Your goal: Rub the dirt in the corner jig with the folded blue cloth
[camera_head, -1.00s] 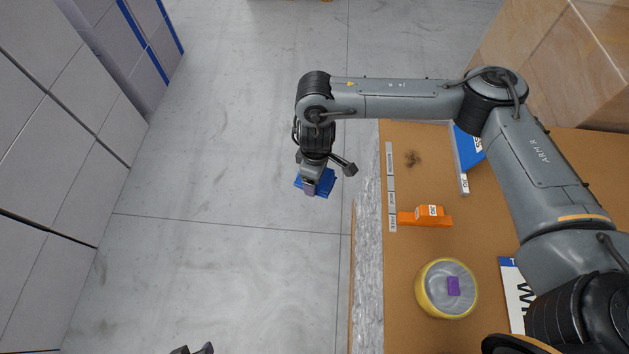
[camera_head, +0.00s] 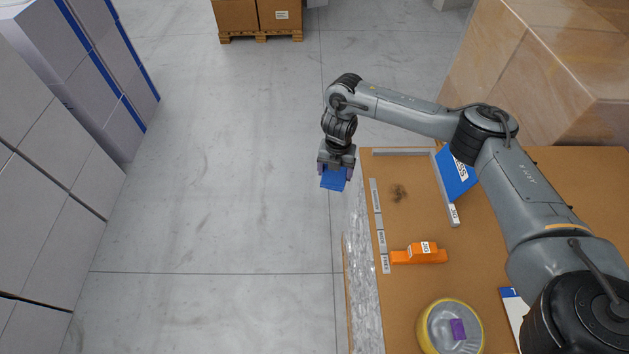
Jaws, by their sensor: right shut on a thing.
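My right gripper (camera_head: 335,166) is shut on the folded blue cloth (camera_head: 333,179), which hangs below the fingers. It is just off the left edge of the table, near the table's far-left corner. The dirt (camera_head: 399,193) is a dark brown smudge on the brown board, to the right of the gripper and apart from the cloth. The corner jig (camera_head: 447,197) shows as pale grey bars along the far and right sides around the dirt. My right forearm hides part of the area behind it. My left gripper is not in view.
An orange block (camera_head: 419,254) lies on the board nearer than the dirt. A yellow-rimmed round dish (camera_head: 424,322) holds a purple piece (camera_head: 458,329). A blue labelled panel (camera_head: 456,174) stands beside the right bar. Large wrapped boxes (camera_head: 530,85) stand behind.

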